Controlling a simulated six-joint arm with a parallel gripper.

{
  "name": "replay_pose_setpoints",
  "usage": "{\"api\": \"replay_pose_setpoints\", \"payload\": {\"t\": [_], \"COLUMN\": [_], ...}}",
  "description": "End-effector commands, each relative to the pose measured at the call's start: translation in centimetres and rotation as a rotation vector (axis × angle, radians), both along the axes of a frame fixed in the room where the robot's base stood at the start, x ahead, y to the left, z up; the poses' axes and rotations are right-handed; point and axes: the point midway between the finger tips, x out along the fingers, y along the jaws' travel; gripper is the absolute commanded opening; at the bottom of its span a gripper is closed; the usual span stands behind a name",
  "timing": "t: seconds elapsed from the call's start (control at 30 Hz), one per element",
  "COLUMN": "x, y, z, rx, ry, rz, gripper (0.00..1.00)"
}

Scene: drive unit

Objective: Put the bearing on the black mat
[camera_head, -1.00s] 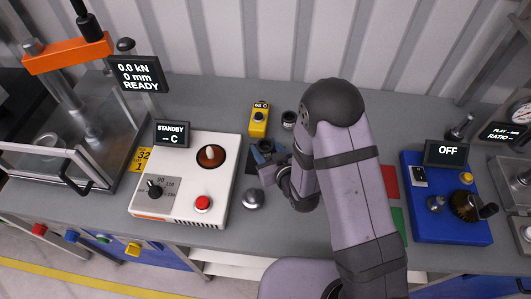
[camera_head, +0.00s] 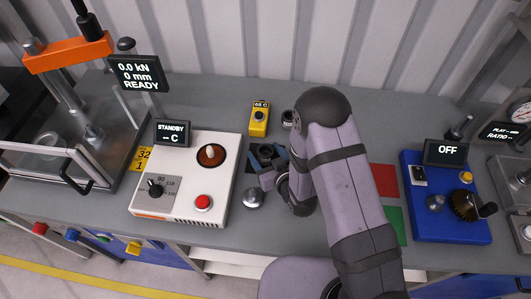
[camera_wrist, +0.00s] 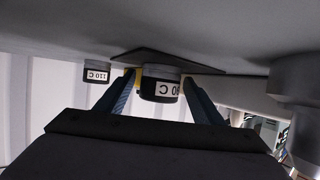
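The bearing (camera_wrist: 160,86) is a short dark cylinder with a white label ending in "C", partly hidden. It stands between the fingers of my gripper (camera_wrist: 158,92), on or very close to the thin black mat (camera_wrist: 150,56) in the wrist view. In the head view the bearing (camera_head: 265,151) shows as a dark round shape between the blue fingers of my gripper (camera_head: 267,158), right of the white heater. The fingers are spread on either side of it. Exact contact is hard to see. My gripper and arm hide much of the mat in the head view.
A second dark cylinder (camera_wrist: 97,72), labelled "110 C", stands close by. A yellow meter (camera_head: 259,120) is behind my gripper. The white heater (camera_head: 165,165) is left, and a silver rounded thing (camera_head: 253,198) lies in front. Red (camera_head: 386,181) and green mats are right.

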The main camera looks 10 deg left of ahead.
Motion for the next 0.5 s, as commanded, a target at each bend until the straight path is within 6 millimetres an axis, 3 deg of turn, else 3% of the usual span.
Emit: {"api": "replay_pose_setpoints", "payload": {"t": [0.37,0.5], "x": [-0.05,-0.97], "y": [-0.04,-0.61], "z": [0.47,0.7], "rx": [0.0,0.0], "ry": [0.0,0.0], "rz": [0.0,-0.001], "gripper": [0.62,0.62]}}
